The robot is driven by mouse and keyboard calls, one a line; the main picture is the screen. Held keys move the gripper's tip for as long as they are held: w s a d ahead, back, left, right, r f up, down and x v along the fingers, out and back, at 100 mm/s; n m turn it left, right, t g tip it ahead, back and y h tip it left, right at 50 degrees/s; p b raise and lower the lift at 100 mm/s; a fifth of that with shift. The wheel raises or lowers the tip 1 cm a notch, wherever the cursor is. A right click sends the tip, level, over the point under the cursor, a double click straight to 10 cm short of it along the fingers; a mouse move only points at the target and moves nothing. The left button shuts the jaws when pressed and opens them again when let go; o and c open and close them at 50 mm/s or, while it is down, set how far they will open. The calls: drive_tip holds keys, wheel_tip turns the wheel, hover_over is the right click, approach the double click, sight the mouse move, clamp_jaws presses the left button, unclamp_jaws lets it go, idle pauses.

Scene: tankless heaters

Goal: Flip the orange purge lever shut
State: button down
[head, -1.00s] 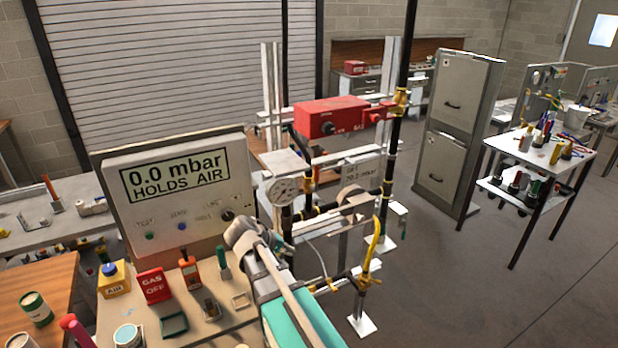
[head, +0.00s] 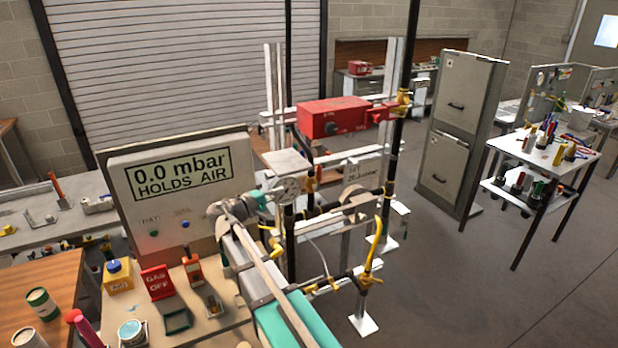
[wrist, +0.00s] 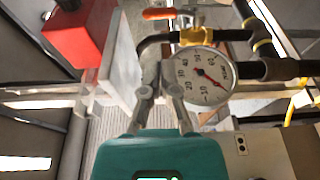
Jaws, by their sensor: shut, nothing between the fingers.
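The orange purge lever (wrist: 170,13) shows at the top of the wrist view, lying roughly level across the picture above a brass valve body (wrist: 200,36). In the head view it is small, and its exact position is hard to make out. My gripper (wrist: 160,72) is shut and empty, with its teal body at the bottom of the wrist view. Its fingertips are below the lever in that view, apart from it, just left of the round pressure gauge (wrist: 206,76). In the head view my own wrist hides part of the gripper, beside the gauge (head: 287,187).
A red box (head: 334,117) is mounted above the pipework; it also shows in the wrist view (wrist: 82,30). Black pipes and a yellow hose (head: 376,243) stand right of my arm. The display panel (head: 182,185), reading 0.0 mbar HOLDS AIR, is at left. Open floor lies right.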

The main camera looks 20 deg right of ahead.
sight(318, 172)
drive_tip(key=shift+w+r, duration=0.1)
drive_tip(key=shift+r, duration=0.05)
drive_tip(key=shift+d, duration=0.15)
drive_tip(key=x, duration=1.3)
drive_tip(key=shift+w+d+r, duration=0.1)
drive_tip(key=shift+d, duration=0.25)
drive_tip(key=shift+d+r, duration=0.2)
drive_tip(key=shift+d, duration=0.3)
idle(0.4)
